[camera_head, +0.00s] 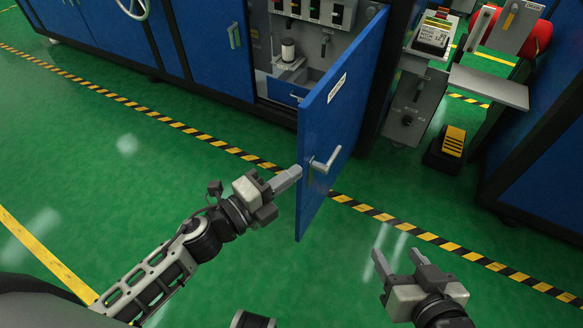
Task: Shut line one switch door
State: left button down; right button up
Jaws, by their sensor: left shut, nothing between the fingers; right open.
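The blue switch door (338,110) stands swung open from the blue cabinet, its outer face with a small white label turned toward the right. A metal lever handle (325,160) sits on that face. My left gripper (298,172) is shut and empty, its fingertips at the door's left edge near the handle; I cannot tell whether they touch the door. My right gripper (394,258) is open and empty, low at the right, apart from the door above the green floor. The cabinet opening (300,50) shows switches and a white spool inside.
Blue cabinets line the back, with a handwheel (130,6) at the upper left. A grey machine (415,100) and a black-and-yellow pedal (449,145) stand at the right. Hazard tape (210,143) crosses the green floor, which is clear in front.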

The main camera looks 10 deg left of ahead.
aim_at(303, 146)
pick_arm(q)
jog(key=x, duration=0.9)
jog(key=shift+w+a, duration=0.25)
jog(key=shift+a, duration=0.8)
jog(key=shift+w+a, duration=0.2)
jog(key=shift+a, duration=0.85)
